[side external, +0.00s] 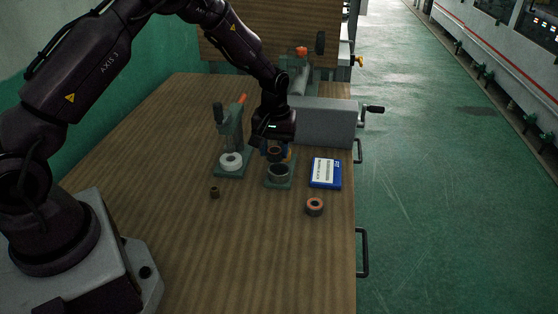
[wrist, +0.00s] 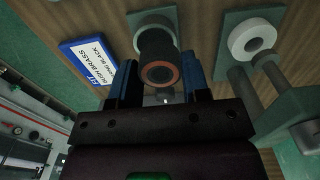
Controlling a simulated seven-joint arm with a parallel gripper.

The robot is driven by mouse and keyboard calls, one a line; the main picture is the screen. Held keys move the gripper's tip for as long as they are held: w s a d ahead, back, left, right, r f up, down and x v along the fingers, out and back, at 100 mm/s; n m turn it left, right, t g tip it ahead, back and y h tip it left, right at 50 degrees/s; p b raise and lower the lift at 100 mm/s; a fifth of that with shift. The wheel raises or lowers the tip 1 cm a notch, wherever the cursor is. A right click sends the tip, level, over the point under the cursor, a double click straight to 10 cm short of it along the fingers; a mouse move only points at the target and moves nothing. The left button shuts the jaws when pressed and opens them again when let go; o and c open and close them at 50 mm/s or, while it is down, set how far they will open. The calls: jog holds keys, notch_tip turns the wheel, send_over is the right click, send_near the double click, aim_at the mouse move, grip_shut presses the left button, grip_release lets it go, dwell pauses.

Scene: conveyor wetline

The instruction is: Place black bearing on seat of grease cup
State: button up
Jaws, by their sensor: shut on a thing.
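My gripper (side external: 277,148) is shut on the black bearing (side external: 274,154), a dark ring with a copper-coloured band around its bore. In the wrist view the bearing (wrist: 161,75) sits between the blue fingers. The grease cup (side external: 279,173) is a grey round cup on a green base, directly below the bearing in the side view. In the wrist view the cup (wrist: 153,19) lies just beyond the bearing and is partly hidden by it. The bearing appears to be above the cup, apart from its seat; the exact gap is unclear.
A green press stand (side external: 231,140) holding a white ring (side external: 231,160) stands close on the left. A blue-edged card (side external: 326,173) lies to the right. A loose ring (side external: 314,207) and small brass bush (side external: 215,192) lie in front. A grey box (side external: 325,122) stands behind.

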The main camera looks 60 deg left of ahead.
aim_at(279, 171)
jog(key=shift+w+a+f, duration=0.1)
jog(key=shift+w+f, duration=0.4)
jog(key=shift+f, duration=0.1)
jog(key=shift+w+f, duration=0.15)
jog(key=shift+f, duration=0.75)
jog(key=shift+w+f, duration=0.1)
jog(key=shift+f, duration=0.75)
jog(key=shift+f, duration=0.15)
jog(key=o, duration=0.9)
jog(key=shift+o, duration=0.2)
